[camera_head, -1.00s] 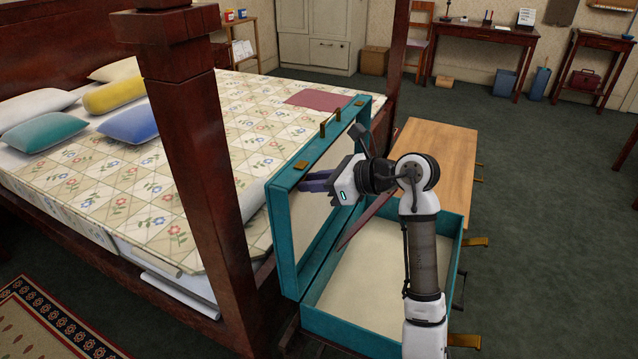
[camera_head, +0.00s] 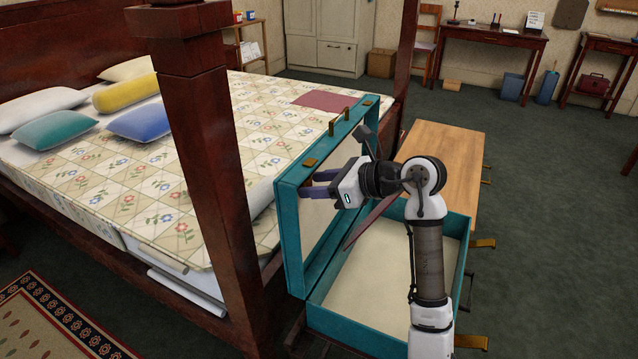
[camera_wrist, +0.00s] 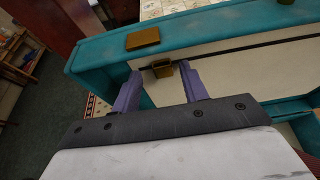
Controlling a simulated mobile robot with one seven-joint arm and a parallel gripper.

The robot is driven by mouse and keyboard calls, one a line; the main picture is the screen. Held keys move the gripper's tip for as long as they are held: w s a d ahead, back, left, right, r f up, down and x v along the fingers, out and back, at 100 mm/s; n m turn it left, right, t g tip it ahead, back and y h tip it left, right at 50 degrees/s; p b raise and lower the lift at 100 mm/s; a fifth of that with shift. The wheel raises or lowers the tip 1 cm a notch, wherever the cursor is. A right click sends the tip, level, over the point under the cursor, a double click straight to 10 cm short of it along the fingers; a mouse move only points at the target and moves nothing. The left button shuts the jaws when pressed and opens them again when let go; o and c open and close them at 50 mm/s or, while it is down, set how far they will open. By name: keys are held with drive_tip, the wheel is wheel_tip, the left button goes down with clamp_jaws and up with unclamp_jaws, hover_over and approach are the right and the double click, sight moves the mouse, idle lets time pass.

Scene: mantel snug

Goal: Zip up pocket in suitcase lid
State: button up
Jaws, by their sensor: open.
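The teal suitcase (camera_head: 292,235) stands open, its lid (camera_head: 338,140) upright beside the bed. The lid's inside has a cream pocket panel (camera_wrist: 235,72) with a dark zip line (camera_wrist: 255,44) across it near the rim. My gripper (camera_head: 308,184) is at the lid's inner face. In the wrist view its purple fingers (camera_wrist: 160,80) are open, one on each side of the pull, with gaps visible. Contact with the panel cannot be told.
The suitcase's cream-lined base (camera_head: 385,265) is empty where visible, below my arm. A wooden bench top (camera_head: 445,155) lies behind it. The bedpost (camera_head: 205,150) and bed (camera_head: 190,190) stand close on the left. Open carpet (camera_head: 550,220) lies to the right.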

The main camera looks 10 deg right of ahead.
drive_tip(key=b+v, duration=0.2)
drive_tip(key=v, duration=1.2)
drive_tip(key=shift+a, duration=0.1)
drive_tip(key=shift+f, duration=0.1)
